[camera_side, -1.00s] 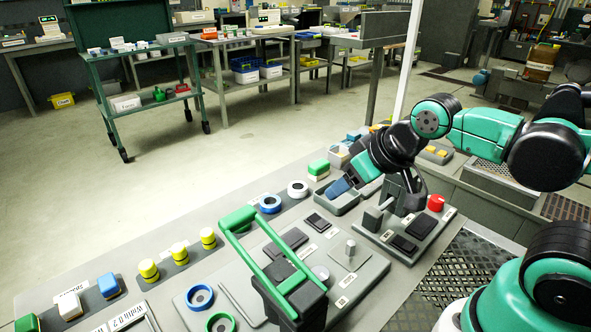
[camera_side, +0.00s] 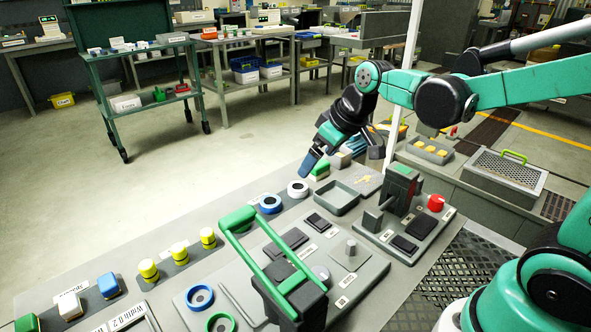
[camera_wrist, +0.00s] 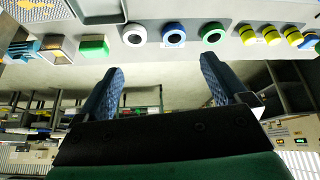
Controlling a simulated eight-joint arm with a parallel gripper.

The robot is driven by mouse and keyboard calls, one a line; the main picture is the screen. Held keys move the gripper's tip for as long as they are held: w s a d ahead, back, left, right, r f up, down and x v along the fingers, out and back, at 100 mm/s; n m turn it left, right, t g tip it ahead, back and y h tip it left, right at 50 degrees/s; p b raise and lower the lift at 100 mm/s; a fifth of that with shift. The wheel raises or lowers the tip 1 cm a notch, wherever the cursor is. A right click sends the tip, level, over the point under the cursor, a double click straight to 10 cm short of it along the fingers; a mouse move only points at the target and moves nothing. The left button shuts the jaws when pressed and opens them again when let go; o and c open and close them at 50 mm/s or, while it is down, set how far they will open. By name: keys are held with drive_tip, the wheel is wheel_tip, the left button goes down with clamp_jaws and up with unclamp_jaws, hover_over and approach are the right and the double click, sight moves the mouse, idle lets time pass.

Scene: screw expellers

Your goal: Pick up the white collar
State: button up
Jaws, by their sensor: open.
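The white collar (camera_side: 298,188) is a short ring with a dark hole. It lies flat at the end of a row on the long grey strip, beside the blue collar (camera_side: 270,203). In the wrist view the white collar (camera_wrist: 134,40) is beyond the fingertips, left of the middle of the gap. My gripper (camera_side: 309,167) is above and apart from the white collar, tilted down. Its two blue fingers (camera_wrist: 160,75) are spread with nothing between them.
A green-topped block (camera_side: 319,170) stands close behind the white collar. An empty grey tray (camera_side: 337,203) is to its right. A green collar (camera_wrist: 212,35) and several yellow knobs (camera_wrist: 269,35) continue the row. A tall green handle (camera_side: 237,217) rises nearer the camera.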

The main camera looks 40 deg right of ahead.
sight(299, 183)
drive_tip(key=w+d+f, duration=0.1)
drive_tip(key=w+f, duration=0.1)
drive_tip(key=w+d+f+n+g, duration=0.1)
drive_tip(key=w+d+f, duration=0.1)
drive_tip(key=w+f, duration=0.1)
drive_tip(key=w+d+f+n+y, duration=0.1)
drive_tip(key=w+d+f, duration=0.1)
drive_tip(key=f, duration=0.1)
drive_tip(key=shift+w, duration=0.35)
drive_tip(key=shift+n+g, duration=0.3)
drive_tip(key=shift+x, duration=2.95)
clamp_jaws()
